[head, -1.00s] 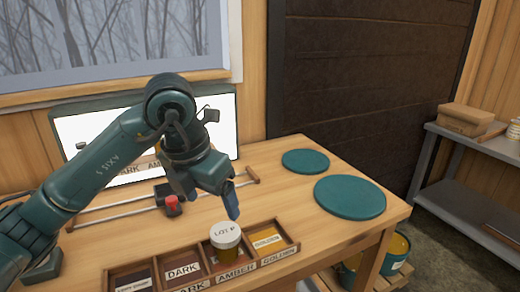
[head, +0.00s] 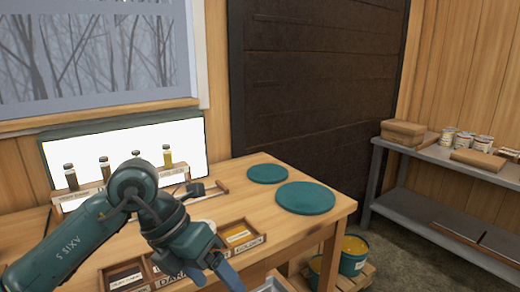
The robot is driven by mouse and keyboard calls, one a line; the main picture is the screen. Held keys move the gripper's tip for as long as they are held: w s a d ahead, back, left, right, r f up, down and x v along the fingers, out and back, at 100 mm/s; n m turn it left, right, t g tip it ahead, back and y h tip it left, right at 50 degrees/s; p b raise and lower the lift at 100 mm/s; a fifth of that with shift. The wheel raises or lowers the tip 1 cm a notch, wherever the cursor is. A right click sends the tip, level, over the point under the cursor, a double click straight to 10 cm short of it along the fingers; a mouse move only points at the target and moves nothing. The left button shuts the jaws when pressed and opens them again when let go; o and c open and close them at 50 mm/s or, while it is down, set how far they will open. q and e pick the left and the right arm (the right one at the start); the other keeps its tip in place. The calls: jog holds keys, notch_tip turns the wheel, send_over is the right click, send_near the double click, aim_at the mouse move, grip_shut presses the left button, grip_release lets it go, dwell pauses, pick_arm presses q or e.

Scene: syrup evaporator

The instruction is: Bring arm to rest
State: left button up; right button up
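My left arm reaches in from the left of the head view. Its gripper (head: 218,270) is low in the picture, over the front side of the compartment box (head: 262,240). One blue finger shows clearly; the gap between the fingers is hard to make out, and I see nothing held. The box has labelled compartments; the right one reads golden. My arm and gripper cover its middle, so the jar there is hidden. My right gripper is out of view.
Several small sample bottles (head: 167,157) stand before a lit panel (head: 190,140). Two green discs, a smaller (head: 268,173) and a larger (head: 305,198), lie on the wooden table (head: 325,222). Buckets (head: 353,255) stand below. A grey shelf (head: 410,205) is at right.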

pick_arm(q)
jog(key=s+d+r+n+g+h+p, duration=0.25)
jog(key=s+d+r+n+h, duration=0.3)
jog(key=d+h, duration=0.7)
jog(key=w+a+f+n+t, duration=0.25)
jog(key=a+n+t, duration=0.25)
jog(key=n+t, duration=0.4)
jog(key=w+a+f+n+t, duration=0.25)
jog(key=a+n+t, duration=0.25)
jog(key=n+t, duration=0.45)
jog(key=a+f+n+t+y+p, duration=0.1)
jog(key=a+f+n+y, duration=0.4)
jog(key=f+n+y, duration=0.55)
jog(key=s+a+f+n+g+y, duration=0.2)
jog(key=s+f, duration=0.3)
jog(key=f, duration=0.3)
jog(key=s+a+f+n+g+y, duration=0.2)
jog(key=s+f+n+g, duration=0.1)
jog(key=s+f, duration=0.3)
notch_tip(320, 180, down, 2)
jog(key=shift+g+p, duration=0.45)
jog(key=shift+g, duration=0.25)
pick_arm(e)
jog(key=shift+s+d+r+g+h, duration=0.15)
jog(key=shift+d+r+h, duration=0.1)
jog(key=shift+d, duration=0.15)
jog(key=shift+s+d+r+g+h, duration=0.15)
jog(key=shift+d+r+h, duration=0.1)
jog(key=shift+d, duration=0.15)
